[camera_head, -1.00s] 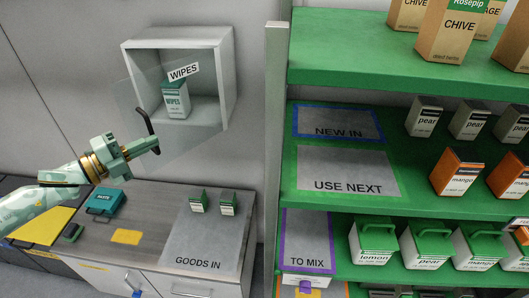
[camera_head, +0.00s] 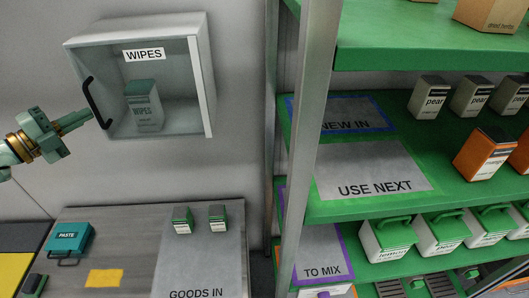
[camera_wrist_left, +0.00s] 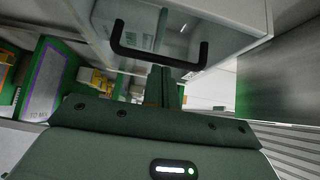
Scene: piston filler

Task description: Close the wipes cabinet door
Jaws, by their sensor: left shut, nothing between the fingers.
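The wipes cabinet (camera_head: 205,75) is a grey wall box with a clear door (camera_head: 165,100) labelled WIPES. The door now lies across the cabinet's front and looks closed or nearly so; any small gap cannot be told. A black handle (camera_head: 92,103) is on the door's left side. A wipes box (camera_head: 143,106) stands inside, seen through the door. My left gripper (camera_head: 90,118) is shut and empty, with its tips at or close to the handle. In the left wrist view the handle (camera_wrist_left: 160,60) shows just beyond the fingers (camera_wrist_left: 162,85). My right gripper is out of view.
Below is a counter with a teal PASTE box (camera_head: 68,238), a yellow patch (camera_head: 104,278), and two small cartons (camera_head: 182,220) on the GOODS IN mat (camera_head: 200,265). A green shelf rack (camera_head: 350,207) with a grey post (camera_head: 311,120) stands to the right.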

